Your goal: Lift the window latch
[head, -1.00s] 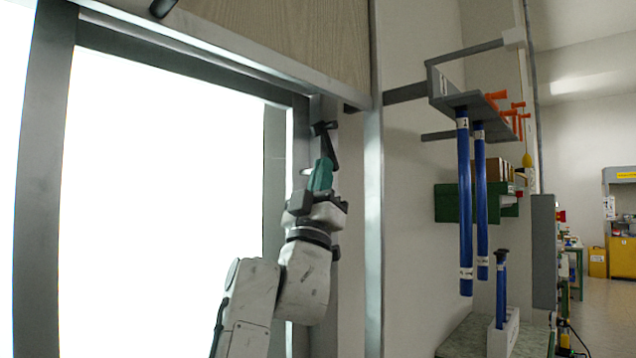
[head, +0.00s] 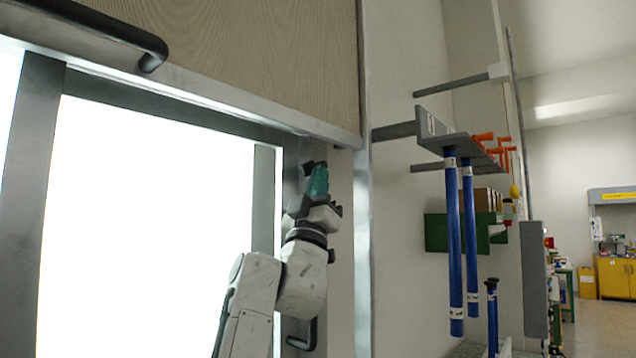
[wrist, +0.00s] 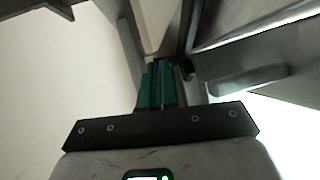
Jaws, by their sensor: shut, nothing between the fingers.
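A dark fitting that looks like the window latch (head: 309,166) sits at the upper right of the window frame (head: 290,180), under the metal rail, mostly hidden behind my gripper. My gripper (head: 318,182) has teal fingers pointing up, with their tips at or just in front of this fitting; I cannot tell whether they touch it. In the wrist view my gripper (wrist: 160,85) shows its teal fingers together, with nothing between them. A small dark part stands just right of the tips there, too dim to name.
A metal rail (head: 210,97) and wood-grain panel (head: 250,45) lie above the window, with a black bar handle (head: 100,28) at upper left. A black handle (head: 304,338) is low on the frame. At right, a wall rack (head: 455,143) holds blue rods (head: 454,240).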

